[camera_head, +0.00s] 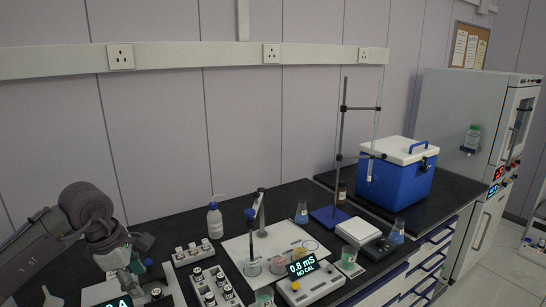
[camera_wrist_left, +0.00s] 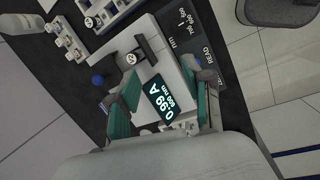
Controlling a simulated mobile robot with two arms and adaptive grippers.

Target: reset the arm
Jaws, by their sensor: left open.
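My left arm comes in from the left in the head view, and its gripper (camera_head: 138,250) is over the left front part of the dark bench (camera_head: 195,228). In the left wrist view the two teal-padded fingers of the left gripper (camera_wrist_left: 165,98) are apart, with nothing seen held between them. Below them is a white photometer (camera_wrist_left: 172,62) with a lit display reading 0.99 A, 500 nm. Its display also shows at the bottom edge of the head view (camera_head: 118,301). My right gripper is in neither view.
Vial racks (camera_head: 214,287), a wash bottle (camera_head: 215,220) and a conductivity meter (camera_head: 311,284) stand close right of the left gripper. Farther right are a stand with a tall rod (camera_head: 341,130), a blue cooler (camera_head: 395,180) and a grey cabinet (camera_head: 455,110). The wall behind is bare below the socket rail.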

